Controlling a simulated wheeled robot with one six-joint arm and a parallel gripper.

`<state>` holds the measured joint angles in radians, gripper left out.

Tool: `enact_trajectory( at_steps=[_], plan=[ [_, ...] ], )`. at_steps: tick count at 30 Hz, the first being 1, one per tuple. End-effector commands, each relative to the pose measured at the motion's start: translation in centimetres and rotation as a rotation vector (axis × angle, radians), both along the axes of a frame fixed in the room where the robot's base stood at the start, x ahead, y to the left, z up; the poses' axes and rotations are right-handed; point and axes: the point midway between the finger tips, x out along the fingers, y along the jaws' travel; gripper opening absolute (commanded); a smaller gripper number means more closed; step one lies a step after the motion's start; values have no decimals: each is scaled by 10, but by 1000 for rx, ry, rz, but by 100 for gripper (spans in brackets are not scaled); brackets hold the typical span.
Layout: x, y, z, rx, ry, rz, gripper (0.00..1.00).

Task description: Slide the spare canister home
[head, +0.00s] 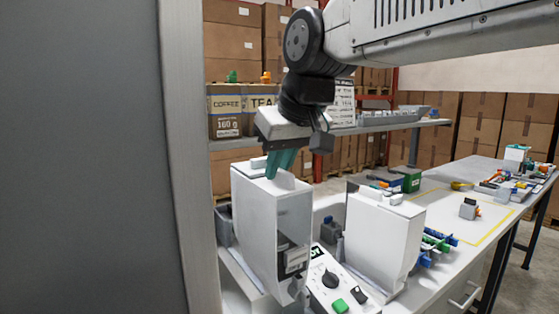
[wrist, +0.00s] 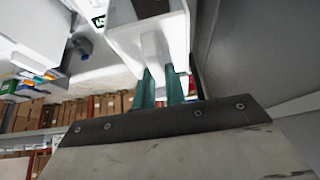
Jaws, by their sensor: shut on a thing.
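A tall white canister (head: 262,222) with a darker window low on one face stands upright at the left of the bench in the head view. My gripper (head: 281,165) is above it, its teal fingers shut on the raised grip on its lid. In the wrist view the teal fingers (wrist: 161,86) close on the pale grip of the white canister (wrist: 118,40). The canister's underside is hidden, so I cannot tell whether it is seated. A second white canister (head: 384,238) stands apart to the right.
A control panel with a black knob and green button (head: 340,304) lies between the canisters at the front. A grey upright panel (head: 185,150) is close on the left. A shelf (head: 375,128) with coffee and tea boxes (head: 226,112) runs behind. Loose parts lie right.

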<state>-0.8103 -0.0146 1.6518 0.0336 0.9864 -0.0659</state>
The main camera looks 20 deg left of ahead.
Motion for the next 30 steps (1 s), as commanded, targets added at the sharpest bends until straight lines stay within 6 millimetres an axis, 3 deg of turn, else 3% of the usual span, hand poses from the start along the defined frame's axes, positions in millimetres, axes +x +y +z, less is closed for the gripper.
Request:
enact_trajectory(
  at_steps=[3, 4, 6, 7, 17, 30],
  plan=[
    [0, 0, 0, 0, 0, 0, 0],
    [0, 0, 0, 0, 0, 0, 15],
    [0, 0, 0, -1, 1, 0, 35],
    [0, 0, 0, -1, 1, 0, 38],
    [-1, -1, 3, -1, 1, 0, 38],
    [-22, -26, 60, 1, -1, 0, 38]
  ],
)
